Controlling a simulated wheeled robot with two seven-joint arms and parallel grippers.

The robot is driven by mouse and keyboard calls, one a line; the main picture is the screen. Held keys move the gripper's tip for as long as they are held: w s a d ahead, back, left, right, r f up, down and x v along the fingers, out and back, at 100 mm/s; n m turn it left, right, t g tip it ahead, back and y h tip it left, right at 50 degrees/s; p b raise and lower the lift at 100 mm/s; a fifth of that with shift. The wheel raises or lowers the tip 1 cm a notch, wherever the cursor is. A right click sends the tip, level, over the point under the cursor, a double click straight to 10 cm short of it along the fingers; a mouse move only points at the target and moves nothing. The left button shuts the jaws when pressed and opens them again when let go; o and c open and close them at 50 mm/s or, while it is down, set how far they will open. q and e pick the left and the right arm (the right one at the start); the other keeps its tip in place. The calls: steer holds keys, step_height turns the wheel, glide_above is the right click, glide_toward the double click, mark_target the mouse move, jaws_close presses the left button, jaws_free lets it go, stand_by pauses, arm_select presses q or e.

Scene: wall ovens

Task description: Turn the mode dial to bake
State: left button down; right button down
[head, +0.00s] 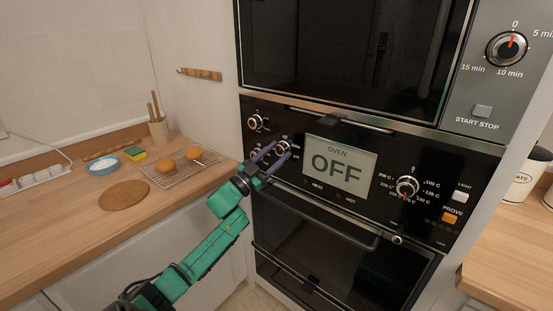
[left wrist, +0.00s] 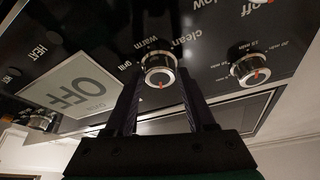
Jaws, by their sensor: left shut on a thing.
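The mode dial (left wrist: 159,69) is a round silver-rimmed knob with a red mark on its face, on the black oven panel. Printed words around it include warm, clean and grill; the left wrist view shows them upside down. It is partly covered by my fingers in the head view (head: 283,146). My left gripper (head: 277,151) reaches the panel from the lower left and is shut on the dial, one finger on each side (left wrist: 161,76). The oven display (head: 340,167) reads OFF. My right gripper is in neither view.
Another dial (head: 255,122) sits up and left of the gripped one, and a temperature dial (head: 407,187) is right of the display. The oven door handle (head: 318,214) runs below the panel. A counter (head: 60,245) at left holds a cooling rack (head: 182,168).

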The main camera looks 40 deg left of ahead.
arm_select(q)
steer(key=m+g+h+b, duration=0.1)
steer(key=m+h, duration=0.1)
steer(key=m, duration=0.3)
steer(key=shift+a+f, duration=0.1)
steer(key=shift+m+g+h+b, duration=0.35)
steer(key=shift+m+g, duration=0.1)
steer(key=shift+m, duration=0.75)
steer(key=shift+m+g+h+b, duration=0.35)
steer(key=shift+m+g, duration=0.1)
steer(key=shift+m, duration=0.75)
steer(key=shift+c, duration=1.2)
jaws_free()
steer(key=b+v, duration=0.1)
steer(key=v, duration=1.3)
steer(key=shift+s, duration=0.25)
